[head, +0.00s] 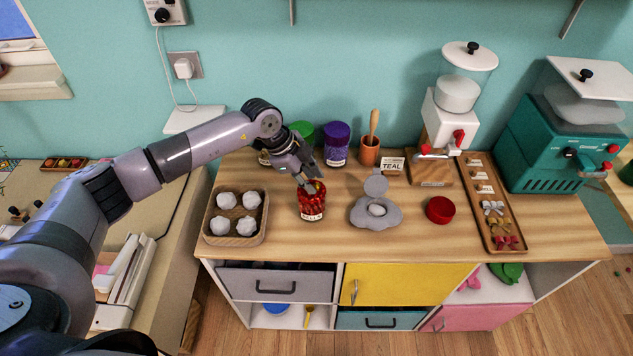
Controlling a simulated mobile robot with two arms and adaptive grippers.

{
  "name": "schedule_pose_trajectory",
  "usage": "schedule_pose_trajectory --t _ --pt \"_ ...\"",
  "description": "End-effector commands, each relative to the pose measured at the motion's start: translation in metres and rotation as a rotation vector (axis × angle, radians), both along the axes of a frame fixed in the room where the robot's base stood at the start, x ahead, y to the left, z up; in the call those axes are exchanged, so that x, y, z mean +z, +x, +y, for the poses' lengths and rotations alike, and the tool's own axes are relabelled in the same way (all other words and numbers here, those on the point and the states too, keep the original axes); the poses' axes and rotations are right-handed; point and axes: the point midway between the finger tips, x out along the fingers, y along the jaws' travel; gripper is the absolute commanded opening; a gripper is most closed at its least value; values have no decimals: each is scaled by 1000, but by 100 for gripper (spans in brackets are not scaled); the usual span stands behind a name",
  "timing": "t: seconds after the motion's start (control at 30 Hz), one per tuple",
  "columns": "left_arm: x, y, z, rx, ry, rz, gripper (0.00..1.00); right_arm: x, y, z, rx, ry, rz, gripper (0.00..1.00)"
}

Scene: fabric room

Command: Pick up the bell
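My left gripper (308,178) points down at the mouth of an open glass jar (312,207) with a label and red contents. Its fingertips are at or just inside the rim; I cannot tell how far they are spread or whether anything is between them. No bell can be made out for certain; the red pieces in the jar are too small to identify. A round red lid (440,209) lies on the counter to the right of the jar. My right gripper is not in view.
A wooden tray with several white lumps (237,218) stands left of the jar. A grey dish (376,213) with a pale ball is close on its right. Dispensers and a long tray (495,208) fill the right.

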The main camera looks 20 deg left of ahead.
Motion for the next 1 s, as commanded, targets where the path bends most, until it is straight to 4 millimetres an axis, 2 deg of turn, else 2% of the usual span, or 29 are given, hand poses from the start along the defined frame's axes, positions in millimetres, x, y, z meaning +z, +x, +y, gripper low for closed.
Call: schedule_pose_trajectory --t 0.17,0.4,0.67,1.0 --pt "-15 4 -6 -1 0 -1 28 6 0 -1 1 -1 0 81" --pt "-18 3 -6 -1 1 1 28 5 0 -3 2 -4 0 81" --pt "-18 3 -6 -1 2 1 10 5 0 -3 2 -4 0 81" --pt "-17 3 -6 -1 1 0 9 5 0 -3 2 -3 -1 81"
